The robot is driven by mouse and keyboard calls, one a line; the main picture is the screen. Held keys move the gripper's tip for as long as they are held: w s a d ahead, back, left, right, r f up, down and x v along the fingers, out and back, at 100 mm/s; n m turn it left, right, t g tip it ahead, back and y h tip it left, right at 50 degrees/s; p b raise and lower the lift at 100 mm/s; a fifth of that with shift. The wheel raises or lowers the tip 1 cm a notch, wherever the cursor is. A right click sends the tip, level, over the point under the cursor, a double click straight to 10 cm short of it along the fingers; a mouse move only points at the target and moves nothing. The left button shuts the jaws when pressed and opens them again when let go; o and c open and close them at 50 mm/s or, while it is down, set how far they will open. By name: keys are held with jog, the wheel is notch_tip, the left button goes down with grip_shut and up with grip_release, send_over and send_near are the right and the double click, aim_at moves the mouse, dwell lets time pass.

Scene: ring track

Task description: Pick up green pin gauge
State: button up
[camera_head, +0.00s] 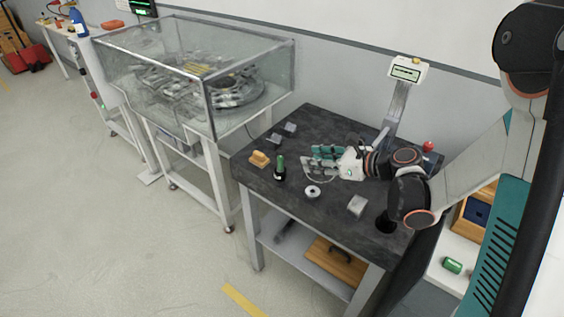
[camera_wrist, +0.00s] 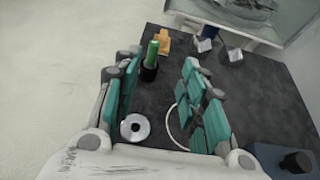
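The green pin gauge (camera_head: 281,162) stands upright with a black lower part on the dark table, near its left front side. In the wrist view the green pin gauge (camera_wrist: 152,52) shows beyond and between the two fingers, nearer the left one. My gripper (camera_head: 318,157) is to the right of the gauge in the head view, level with the tabletop area and apart from it. In the wrist view my gripper (camera_wrist: 158,75) has its teal finger pads spread wide with nothing held between them.
A silver ring (camera_head: 312,191) lies on the dark table (camera_head: 330,125) near the gauge. An orange-yellow block (camera_head: 259,159) sits left of the gauge. A grey block (camera_head: 357,206) lies at the front, and small grey blocks (camera_head: 289,128) at the back. A glass-cased machine (camera_head: 205,75) stands left.

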jog(key=b, duration=0.2)
send_near(280, 157)
jog(key=w+d+x, duration=0.1)
jog(key=x, duration=0.4)
jog(key=shift+w+a+f+b, duration=0.35)
jog(key=shift+a+f, duration=0.1)
jog(key=shift+a, duration=0.35)
jog(key=shift+w+a+f+b, duration=0.25)
jog(key=shift+a+f+b, duration=0.15)
jog(key=shift+a, duration=0.4)
jog(key=shift+w+a+f+b, duration=0.3)
jog(key=shift+a+f, duration=0.2)
jog(key=shift+a, duration=0.25)
jog(key=shift+r, duration=0.1)
grip_shut()
